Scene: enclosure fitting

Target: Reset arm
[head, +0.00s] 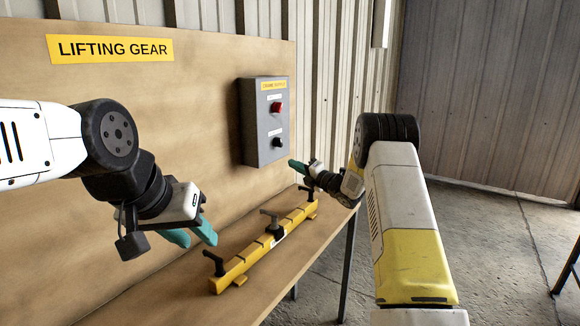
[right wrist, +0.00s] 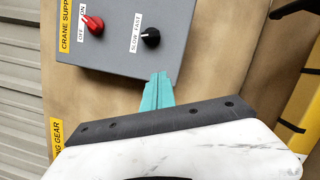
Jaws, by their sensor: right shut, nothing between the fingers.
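My right gripper (head: 296,166) is shut and empty, in front of the board and just below the grey control box (head: 264,122). In the right wrist view its teal fingers (right wrist: 157,92) lie together, their tips near the box's lower edge. The box (right wrist: 150,60) carries a red knob (right wrist: 94,25) by an OFF/ON label and a black knob (right wrist: 150,37) by a SLOW/FAST label. The fingers look apart from both knobs. My left gripper (head: 192,236) hangs over the bench at the left, its teal fingers spread with nothing between them.
A yellow lifting beam (head: 255,255) with several dark hooks or handles lies on the wooden bench (head: 185,290), between my grippers. The board behind bears a yellow LIFTING GEAR sign (head: 110,48). Open concrete floor (head: 490,240) lies to the right.

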